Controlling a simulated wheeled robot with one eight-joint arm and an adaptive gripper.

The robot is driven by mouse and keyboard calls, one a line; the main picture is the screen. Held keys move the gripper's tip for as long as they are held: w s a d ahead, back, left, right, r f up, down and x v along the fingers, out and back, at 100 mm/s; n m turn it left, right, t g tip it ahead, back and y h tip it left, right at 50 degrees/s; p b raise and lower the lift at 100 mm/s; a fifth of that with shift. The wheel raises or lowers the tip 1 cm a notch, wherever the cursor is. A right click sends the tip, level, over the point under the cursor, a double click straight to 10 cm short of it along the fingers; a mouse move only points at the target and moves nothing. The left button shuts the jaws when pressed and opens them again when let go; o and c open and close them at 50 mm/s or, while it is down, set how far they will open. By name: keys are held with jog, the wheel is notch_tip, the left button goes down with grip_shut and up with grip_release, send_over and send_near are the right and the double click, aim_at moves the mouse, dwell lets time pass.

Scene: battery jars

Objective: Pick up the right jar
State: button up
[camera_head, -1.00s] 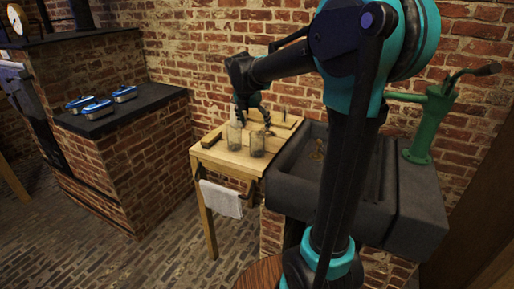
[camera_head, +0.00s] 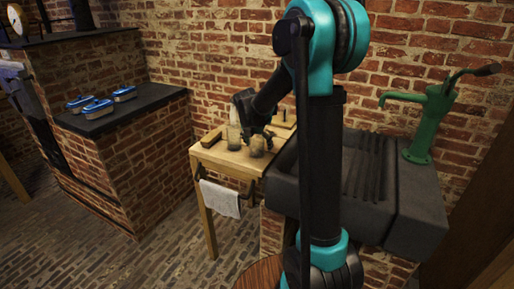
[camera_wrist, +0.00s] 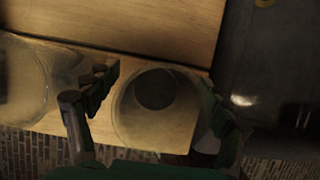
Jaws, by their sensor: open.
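The right jar (camera_head: 257,146) is clear glass and stands upright on the small wooden table (camera_head: 222,158). In the wrist view the right jar (camera_wrist: 157,104) is seen from above, its round rim between my two fingers. The left jar (camera_head: 234,135) stands close beside it and shows at the left edge of the wrist view (camera_wrist: 22,85). My gripper (camera_wrist: 155,125) is open, with one finger in the gap between the jars and the other on the right jar's far side. I cannot tell whether either finger touches glass. In the head view my gripper partly hides the right jar.
A dark stone sink (camera_head: 392,190) with a green hand pump (camera_head: 428,125) adjoins the table's right side. A brick wall stands behind. A white towel (camera_head: 220,198) hangs at the table's front. Blue tins (camera_head: 98,108) lie on the stove at left.

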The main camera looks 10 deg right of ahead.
jog(key=shift+w+f, duration=0.1)
jog(key=shift+f, duration=0.2)
jog(key=shift+c, duration=0.4)
jog(key=c, duration=1.3)
jog(key=shift+r, duration=0.1)
